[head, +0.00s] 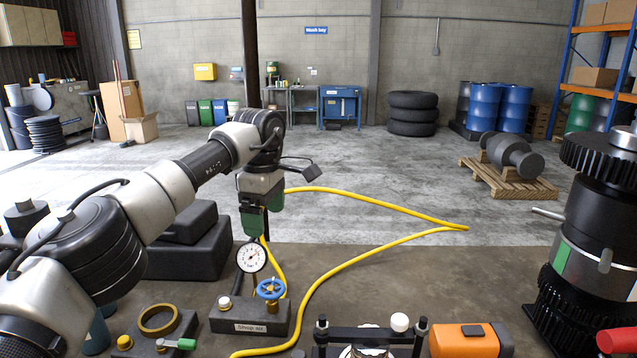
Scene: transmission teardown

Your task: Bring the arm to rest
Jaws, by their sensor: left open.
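My left arm reaches in from the left side of the head view, bends at a dark wrist joint and points down. Its gripper (261,220) hangs above the bench with dark fingers that carry green parts, apart from each other, and I see nothing held between them. Just below it stand a round white dial gauge (251,257) and a blue handwheel (270,289) on a dark labelled block (232,318). Whether the fingers touch the gauge I cannot tell. My right gripper does not show.
A tall dark geared assembly (581,234) stands at the right. A yellow hose (336,281) loops across the bench. A brass ring (159,320), an orange-and-black case (470,341) and a black frame fixture (361,335) line the front. The bench right of the hose is mostly clear.

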